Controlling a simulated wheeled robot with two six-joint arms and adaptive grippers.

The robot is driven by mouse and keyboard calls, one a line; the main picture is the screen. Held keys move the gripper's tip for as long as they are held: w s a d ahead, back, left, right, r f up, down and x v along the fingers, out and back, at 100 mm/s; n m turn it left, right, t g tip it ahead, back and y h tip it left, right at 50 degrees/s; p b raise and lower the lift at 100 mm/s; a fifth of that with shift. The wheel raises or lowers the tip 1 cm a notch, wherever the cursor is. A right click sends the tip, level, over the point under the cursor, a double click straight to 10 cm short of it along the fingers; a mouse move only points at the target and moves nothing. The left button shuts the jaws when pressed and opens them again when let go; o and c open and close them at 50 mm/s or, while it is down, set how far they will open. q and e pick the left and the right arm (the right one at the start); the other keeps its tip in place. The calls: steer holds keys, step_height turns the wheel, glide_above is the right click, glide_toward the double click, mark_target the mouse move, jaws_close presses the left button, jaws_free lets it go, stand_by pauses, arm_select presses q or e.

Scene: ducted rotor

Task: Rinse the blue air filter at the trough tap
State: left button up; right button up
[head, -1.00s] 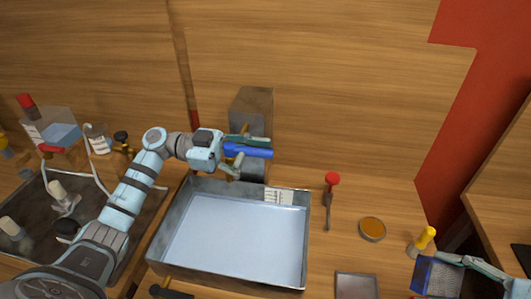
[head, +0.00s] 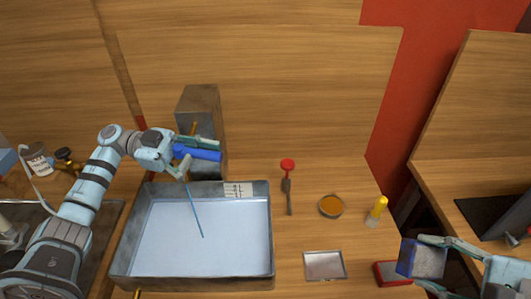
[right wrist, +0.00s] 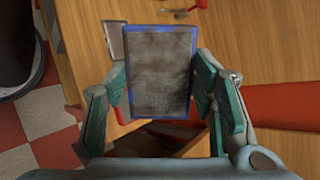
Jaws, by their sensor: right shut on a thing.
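The blue air filter (head: 424,262) is a blue frame around a grey, dirty-looking panel. My right gripper (head: 428,264) is shut on it at the lower right, away from the trough. In the right wrist view the filter (right wrist: 160,72) shows its grey face between the fingers of my right gripper (right wrist: 162,80). The metal trough (head: 262,250) stands centre left. A thin blue stream (head: 195,212) falls into it below the blue tap handle (head: 200,154). My left gripper (head: 188,155) is at this handle, fingers above and below; whether it grips is unclear.
A red-topped tool (head: 288,180), a round orange-brown dish (head: 331,206), a yellow-topped bottle (head: 378,211) and a square metal tray (head: 324,265) stand right of the trough. A red tray (head: 388,275) lies beside the filter. A grey block (head: 203,115) stands behind the tap.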

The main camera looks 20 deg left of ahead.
mark_target(176, 149)
arm_select(q)
steer(key=shift+w+a+r, duration=0.1)
steer(key=shift+w+a, duration=0.2)
steer(key=shift+w, duration=0.3)
steer(key=a, duration=0.4)
steer(key=s+a, duration=0.1)
steer(key=a, duration=0.2)
steer(key=shift+a, duration=0.1)
